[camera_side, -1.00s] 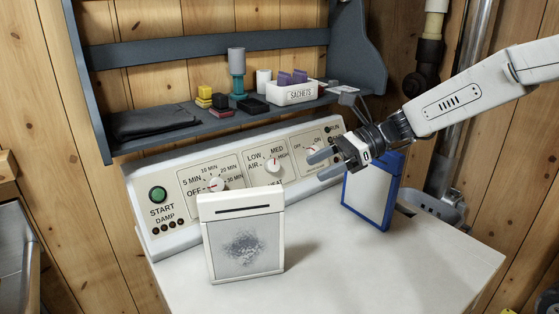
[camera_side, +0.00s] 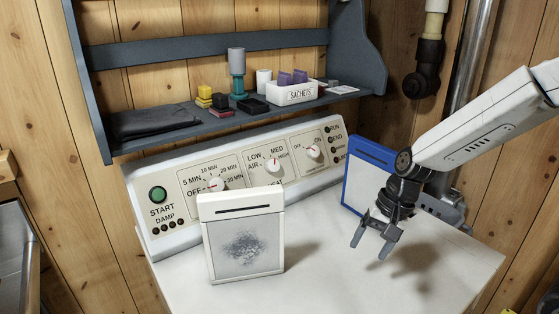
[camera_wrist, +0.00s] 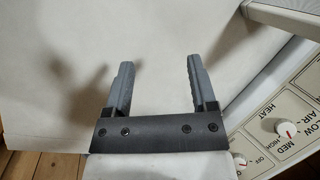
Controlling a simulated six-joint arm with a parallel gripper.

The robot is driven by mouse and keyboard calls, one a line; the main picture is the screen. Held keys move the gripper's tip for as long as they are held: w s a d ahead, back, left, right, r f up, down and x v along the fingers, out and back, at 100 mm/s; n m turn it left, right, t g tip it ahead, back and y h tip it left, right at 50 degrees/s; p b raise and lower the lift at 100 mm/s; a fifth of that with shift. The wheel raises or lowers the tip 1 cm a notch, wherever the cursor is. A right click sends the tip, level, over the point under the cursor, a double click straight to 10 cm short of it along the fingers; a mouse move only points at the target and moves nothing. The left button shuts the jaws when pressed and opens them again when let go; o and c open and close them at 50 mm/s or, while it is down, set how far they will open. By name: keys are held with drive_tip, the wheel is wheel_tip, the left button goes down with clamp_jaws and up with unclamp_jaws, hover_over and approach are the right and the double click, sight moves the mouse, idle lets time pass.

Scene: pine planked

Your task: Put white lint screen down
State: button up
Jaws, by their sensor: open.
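The white lint screen (camera_side: 243,236) stands nearly upright on the white dryer top (camera_side: 340,278), in front of the control panel. Its mesh carries a grey patch of lint, and it has a dark slot near its top edge. My gripper (camera_side: 373,241) is open and empty, pointing down over the dryer top to the right of the screen, well apart from it. In the wrist view my gripper (camera_wrist: 157,80) shows two spread fingers over bare white surface. A corner of a white framed object (camera_wrist: 285,18) shows at that view's top right.
A blue-framed screen (camera_side: 369,177) leans behind my gripper, partly hidden by it. The control panel (camera_side: 240,175) with knobs runs along the back. A shelf (camera_side: 215,122) above holds a sachets box (camera_side: 292,93) and small items. The dryer top's front middle is clear.

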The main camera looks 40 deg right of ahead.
drive_tip(key=n+h, duration=0.1)
drive_tip(key=n, duration=0.1)
drive_tip(key=s+d+f+n+h, duration=0.1)
drive_tip(key=n, duration=0.1)
drive_tip(key=s+d+f+n, duration=0.1)
drive_tip(key=n, duration=0.1)
drive_tip(key=shift+s+d+f+t+h, duration=0.25)
drive_tip(key=shift+t+h, duration=0.05)
drive_tip(key=shift+h, duration=0.1)
drive_tip(key=n, duration=0.2)
drive_tip(key=n+h, duration=0.1)
drive_tip(key=n, duration=0.1)
drive_tip(key=shift+s+d+f+t, duration=0.3)
drive_tip(key=shift+d+f, duration=0.05)
drive_tip(key=shift+f, duration=0.05)
